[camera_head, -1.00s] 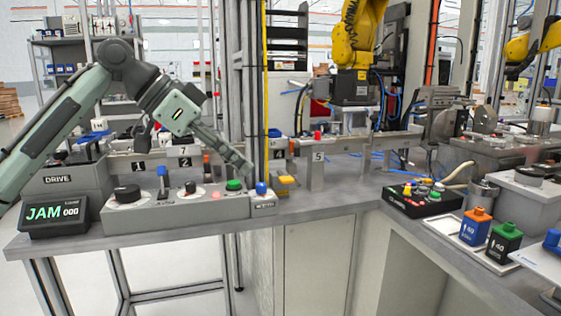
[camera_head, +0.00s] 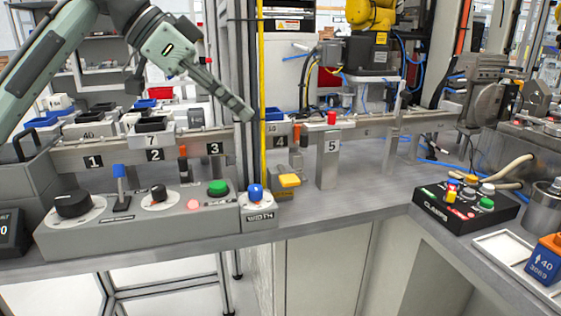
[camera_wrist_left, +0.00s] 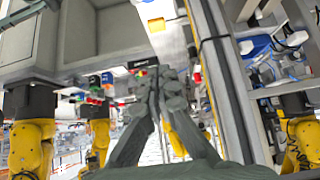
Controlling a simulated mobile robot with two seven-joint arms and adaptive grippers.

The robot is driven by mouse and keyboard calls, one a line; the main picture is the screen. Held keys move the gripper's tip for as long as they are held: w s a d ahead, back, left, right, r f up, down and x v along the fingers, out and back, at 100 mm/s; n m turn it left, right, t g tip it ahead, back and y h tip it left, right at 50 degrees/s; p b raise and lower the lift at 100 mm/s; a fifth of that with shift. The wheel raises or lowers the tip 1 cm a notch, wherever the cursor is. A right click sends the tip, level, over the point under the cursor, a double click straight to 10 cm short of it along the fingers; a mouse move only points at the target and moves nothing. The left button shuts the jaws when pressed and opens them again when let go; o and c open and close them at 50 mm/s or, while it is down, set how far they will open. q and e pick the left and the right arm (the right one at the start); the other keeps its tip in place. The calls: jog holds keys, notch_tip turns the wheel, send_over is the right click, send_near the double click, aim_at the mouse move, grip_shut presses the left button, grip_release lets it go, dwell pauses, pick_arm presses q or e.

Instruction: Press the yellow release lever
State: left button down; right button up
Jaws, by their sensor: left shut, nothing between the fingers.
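My left gripper (camera_head: 246,114) reaches in from the upper left. Its fingers are shut and empty, pointing down to the right, and their tips show above and left of the lever, apart from it. In the wrist view the shut fingertips (camera_wrist_left: 160,75) are in the middle. A small yellow patch near the top there may be the lever, but I cannot tell. My right gripper is not in view.
A grey control panel (camera_head: 130,235) with knobs and a green button (camera_head: 217,187) lies left of the lever. A grey post and a yellow vertical strip (camera_head: 263,90) stand close beside the fingers. A numbered rail (camera_head: 110,150) runs behind.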

pick_arm(q)
send_over(294, 177)
jog(key=s+a, duration=0.1)
jog(key=a, duration=0.2)
notch_tip(294, 177, down, 7)
jog(key=f, duration=0.3)
jog(key=shift+d+f+p, duration=0.2)
jog(key=shift+f+p, duration=0.1)
jog(key=shift+f, duration=0.25)
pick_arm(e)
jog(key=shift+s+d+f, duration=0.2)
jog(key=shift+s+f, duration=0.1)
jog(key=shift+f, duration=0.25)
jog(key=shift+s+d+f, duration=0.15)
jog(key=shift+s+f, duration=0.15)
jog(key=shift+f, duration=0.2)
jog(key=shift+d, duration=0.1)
